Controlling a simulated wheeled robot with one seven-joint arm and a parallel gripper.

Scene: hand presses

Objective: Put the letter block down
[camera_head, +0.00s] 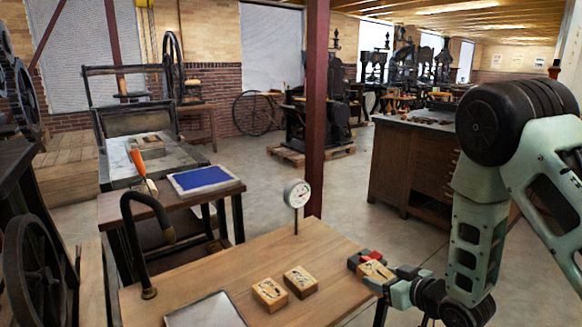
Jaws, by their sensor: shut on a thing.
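My gripper (366,262) is at the right edge of the wooden table, reaching in from the right. It is shut on a light wooden letter block (377,271) with a dark mark on its top face. The dark fingers and a red part show around the block. Its underside is hidden, so I cannot tell whether it touches the tabletop. Two similar wooden blocks, a left one (270,294) and a right one (300,281), lie close together on the table (215,270), left of my gripper.
A round dial gauge (297,194) stands on a thin post at the table's back. A grey plate (205,311) lies at the front, and a curved black pipe (146,240) rises at the left. A blue pad (202,178) lies on a side table. The tabletop's middle back is clear.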

